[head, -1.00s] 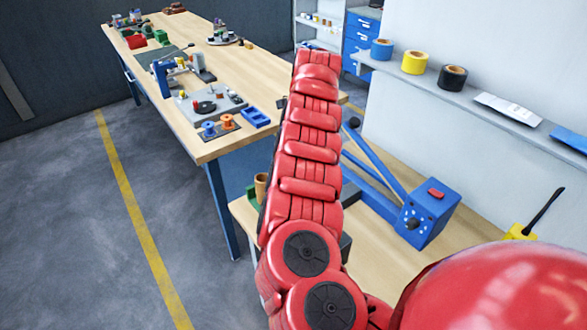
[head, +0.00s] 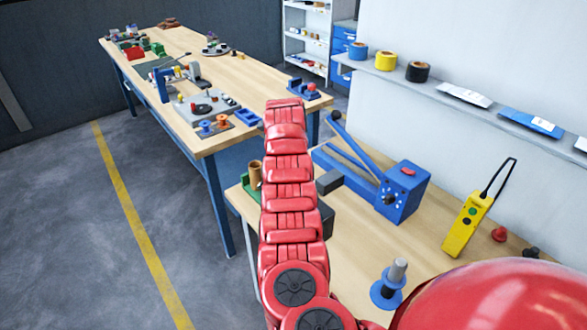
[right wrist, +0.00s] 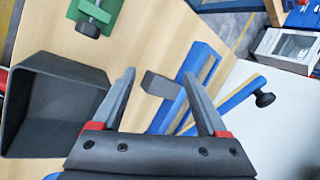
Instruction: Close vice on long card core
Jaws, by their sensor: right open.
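A brown card core (head: 255,174) stands upright at the green vice (head: 245,189) on the near bench, just left of my red right arm in the head view. The arm hides part of the vice, and I cannot tell how tightly its jaws sit. In the right wrist view a green vice part with a grey screw (right wrist: 92,22) shows at the top left; the core is not visible there. My right gripper (right wrist: 158,80) is open and empty above the bench, to the right of and below the vice part in that view. My left gripper is out of view.
A dark open box (right wrist: 50,105) lies left of my right gripper. A blue lever device (head: 400,192) stands right of my arm. A yellow pendant (head: 467,222) and a blue-based post (head: 388,290) are on the near bench. A long bench (head: 215,75) holds several tools.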

